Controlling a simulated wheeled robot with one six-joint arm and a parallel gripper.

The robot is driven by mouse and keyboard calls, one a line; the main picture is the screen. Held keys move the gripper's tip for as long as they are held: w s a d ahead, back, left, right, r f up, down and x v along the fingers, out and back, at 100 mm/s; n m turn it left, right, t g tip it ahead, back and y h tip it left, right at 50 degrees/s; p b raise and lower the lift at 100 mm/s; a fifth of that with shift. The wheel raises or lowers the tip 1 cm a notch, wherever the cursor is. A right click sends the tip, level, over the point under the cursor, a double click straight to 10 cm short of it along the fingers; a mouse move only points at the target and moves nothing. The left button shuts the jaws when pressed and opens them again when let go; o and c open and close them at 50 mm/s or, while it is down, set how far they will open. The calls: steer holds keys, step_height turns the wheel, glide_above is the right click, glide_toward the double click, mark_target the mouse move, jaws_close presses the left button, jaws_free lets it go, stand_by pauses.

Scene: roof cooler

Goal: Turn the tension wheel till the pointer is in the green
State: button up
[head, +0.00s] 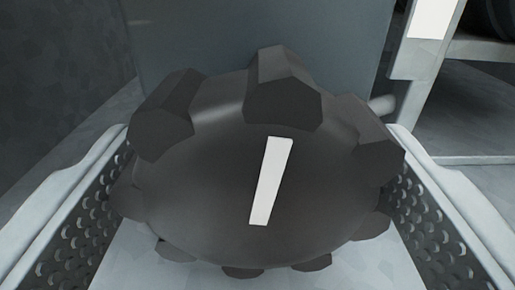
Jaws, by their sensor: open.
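The tension wheel (210,190) is a dark grey knob with several blocky lobes around its rim. It fills the middle of the head view. A white bar mark (270,182) on its face leans slightly, its top to the right. My gripper (258,215) is open, with one perforated finger at the left and one at the right of the wheel. The wheel sits between the fingers; I cannot tell whether they touch it. The pointer and the green zone are not in view.
A grey-blue panel (240,35) stands behind the wheel. At the upper right are a pale upright post (410,85) and a pale rail (485,50). A dark grey surface (60,90) lies at the left.

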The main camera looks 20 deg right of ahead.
steer(key=c, duration=1)
